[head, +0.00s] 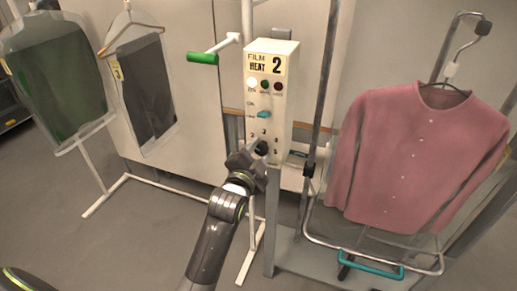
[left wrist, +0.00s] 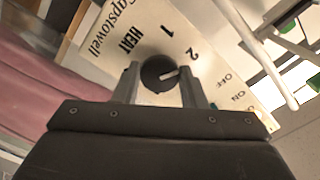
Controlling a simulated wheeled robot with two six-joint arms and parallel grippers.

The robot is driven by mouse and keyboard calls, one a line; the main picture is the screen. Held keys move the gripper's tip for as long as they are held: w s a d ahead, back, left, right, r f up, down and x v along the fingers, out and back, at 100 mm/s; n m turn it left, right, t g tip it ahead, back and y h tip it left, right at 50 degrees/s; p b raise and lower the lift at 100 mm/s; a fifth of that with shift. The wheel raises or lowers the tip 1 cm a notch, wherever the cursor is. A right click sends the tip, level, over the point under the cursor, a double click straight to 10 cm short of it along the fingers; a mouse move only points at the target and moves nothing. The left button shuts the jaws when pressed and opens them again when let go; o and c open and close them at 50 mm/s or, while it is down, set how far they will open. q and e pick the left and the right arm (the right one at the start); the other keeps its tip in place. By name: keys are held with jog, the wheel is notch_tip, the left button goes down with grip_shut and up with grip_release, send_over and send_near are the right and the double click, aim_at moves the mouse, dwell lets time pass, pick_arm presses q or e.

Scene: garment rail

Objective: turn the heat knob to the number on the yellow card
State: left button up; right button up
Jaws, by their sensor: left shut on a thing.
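The yellow card (head: 264,63) on the upper front of the white control box (head: 284,103) reads "FILM HEAT 2". The heat knob (left wrist: 152,76) is round and dark with a white pointer line. It sits between the fingers of my left gripper (left wrist: 161,84), which is shut on it. In the left wrist view, the pointer is aimed right and slightly up, roughly towards the printed 2 (left wrist: 193,55); exact alignment is hard to tell. The 1 (left wrist: 170,30) is farther round. In the head view, my left gripper (head: 259,150) covers most of the knob. My right gripper is not seen.
A blue switch (head: 264,115) and coloured lamps are above the knob. A green-handled lever (head: 203,58) sticks out left. A pink cardigan (head: 420,155) hangs at right on a frame with a teal bar (head: 371,270). Bagged garments (head: 45,80) hang at left.

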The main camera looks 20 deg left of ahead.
pick_arm(q)
jog(key=shift+r+m, duration=0.1)
jog(key=shift+m, duration=0.5)
jog(key=o, duration=1)
jog(key=shift+p, duration=0.3)
